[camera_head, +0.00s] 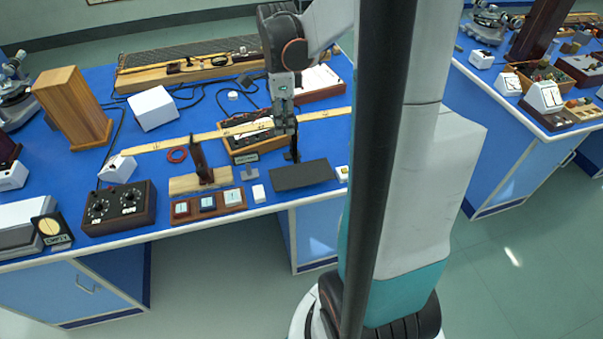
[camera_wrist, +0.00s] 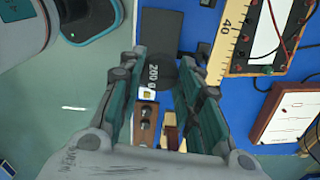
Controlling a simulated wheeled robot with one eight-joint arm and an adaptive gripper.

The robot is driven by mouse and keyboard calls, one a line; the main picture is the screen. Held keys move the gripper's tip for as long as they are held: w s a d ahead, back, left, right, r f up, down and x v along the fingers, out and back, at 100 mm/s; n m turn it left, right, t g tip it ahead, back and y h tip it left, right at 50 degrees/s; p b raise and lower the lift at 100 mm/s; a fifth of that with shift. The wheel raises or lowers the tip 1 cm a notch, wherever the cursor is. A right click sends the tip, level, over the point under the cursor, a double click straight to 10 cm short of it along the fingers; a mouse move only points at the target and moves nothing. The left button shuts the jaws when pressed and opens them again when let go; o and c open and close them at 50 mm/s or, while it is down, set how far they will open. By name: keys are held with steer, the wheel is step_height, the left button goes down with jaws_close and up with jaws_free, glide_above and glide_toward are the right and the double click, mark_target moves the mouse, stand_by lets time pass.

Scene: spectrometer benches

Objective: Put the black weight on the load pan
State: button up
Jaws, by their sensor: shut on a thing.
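The black weight (camera_wrist: 163,76) is a dark round piece marked "200 g" and shows between my fingers in the wrist view. My gripper (camera_wrist: 165,60) is shut on it, and the fingers hide part of its sides. In the head view my gripper (camera_head: 288,127) points down over the blue bench, and the weight cannot be made out clearly there. A flat dark rectangular plate (camera_head: 303,175) lies just in front and to the right of my gripper. It also shows beyond the weight in the wrist view (camera_wrist: 158,30). I cannot tell which thing is the load pan.
A long ruler (camera_head: 205,138) runs behind. A wooden-framed panel (camera_head: 256,140) and loose cables lie close by. The bench's front edge is near the plate.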

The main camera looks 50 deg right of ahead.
mark_target(290, 177)
steer(key=shift+s+d+r+m, duration=0.15)
steer(key=shift+s+d+m, duration=0.1)
steer(key=shift+d+m, duration=0.15)
steer(key=shift+f, duration=0.35)
step_height(290, 177, down, 19)
steer(key=b, duration=0.6)
steer(key=shift+b, duration=0.4)
steer(key=shift+f, duration=0.15)
steer(key=o, duration=1.2)
step_height(290, 177, up, 12)
steer(key=p, duration=0.4)
